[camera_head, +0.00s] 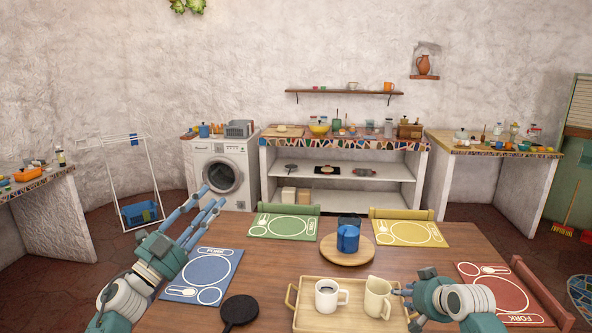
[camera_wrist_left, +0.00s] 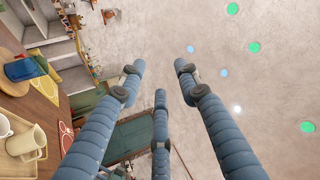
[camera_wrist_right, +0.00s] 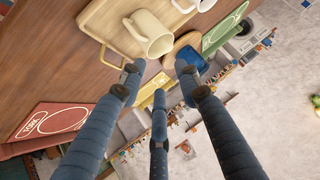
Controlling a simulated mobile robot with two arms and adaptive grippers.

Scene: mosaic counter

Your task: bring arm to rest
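My left gripper (camera_head: 208,205) is raised over the left side of the table, above the blue placemat. Its blue fingers are spread, with nothing between them in the left wrist view (camera_wrist_left: 160,75). My right gripper (camera_head: 403,291) is low at the right end of the tray, beside the cream jug. In the right wrist view (camera_wrist_right: 158,80) its fingers are apart and empty, pointing past the jug.
The wooden table (camera_head: 265,263) also holds a blue pot (camera_head: 347,238) on a round board, a dark round pan (camera_head: 239,309), and blue (camera_head: 206,270), green (camera_head: 283,226), yellow (camera_head: 408,233) and red (camera_head: 497,290) placemats. A washing machine (camera_head: 222,172) and counters stand along the wall.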

